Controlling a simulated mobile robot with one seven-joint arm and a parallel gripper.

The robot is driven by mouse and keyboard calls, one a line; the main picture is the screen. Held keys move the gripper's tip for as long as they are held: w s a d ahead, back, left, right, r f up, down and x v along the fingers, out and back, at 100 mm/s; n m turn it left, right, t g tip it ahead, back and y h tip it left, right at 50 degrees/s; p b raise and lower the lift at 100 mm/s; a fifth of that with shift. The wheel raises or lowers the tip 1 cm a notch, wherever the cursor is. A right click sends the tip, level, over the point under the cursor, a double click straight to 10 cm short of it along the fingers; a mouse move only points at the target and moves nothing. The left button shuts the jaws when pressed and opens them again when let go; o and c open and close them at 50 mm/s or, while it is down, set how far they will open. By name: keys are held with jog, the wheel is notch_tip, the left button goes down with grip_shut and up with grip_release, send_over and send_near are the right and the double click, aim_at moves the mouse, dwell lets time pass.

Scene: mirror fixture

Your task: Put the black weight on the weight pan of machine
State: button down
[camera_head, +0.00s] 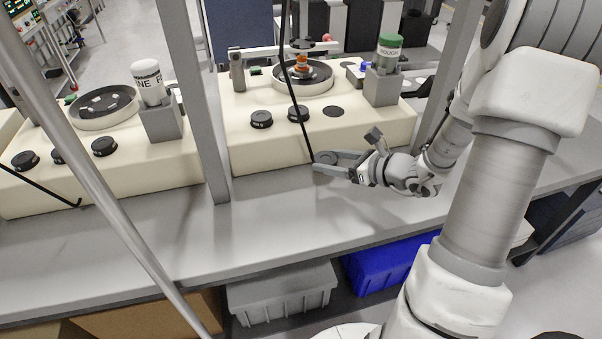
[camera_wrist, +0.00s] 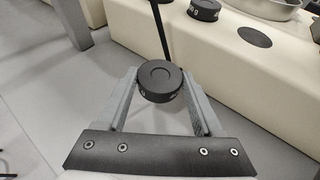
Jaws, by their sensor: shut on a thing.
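My gripper (camera_head: 315,160) is shut on a black weight (camera_wrist: 160,80), a short round disc held between the fingertips in the wrist view. In the head view the weight (camera_head: 326,157) is partly hidden by the fingers. The gripper is in front of the cream machine (camera_head: 370,131), above the grey bench. On the machine's front ledge are two more black weights (camera_head: 262,119) (camera_head: 298,113) and a flat dark round spot (camera_head: 335,111) with nothing on it. Behind them is a round pan (camera_head: 318,85) holding an orange stacked object. I cannot tell which part is the weight pan.
A thin black rod (camera_head: 297,95) slants down to the gripper's tip; contact is unclear. A grey post (camera_head: 207,110) stands left of the machine. A green-lidded container (camera_head: 389,52) sits at its right. A similar machine (camera_head: 165,155) is at left. The front bench (camera_head: 270,225) is clear.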

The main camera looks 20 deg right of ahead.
aim_at(310, 181)
jog(key=x, duration=0.4)
jog(key=b+x, duration=0.1)
jog(key=x, duration=0.1)
jog(key=shift+s+a+f, duration=0.3)
jog(key=shift+f, duration=0.15)
jog(key=shift+w+f+b, duration=0.1)
jog(key=shift+f+b, duration=0.5)
jog(key=shift+f, duration=1.4)
jog(key=shift+f, duration=0.2)
jog(key=shift+c, duration=0.2)
grip_release()
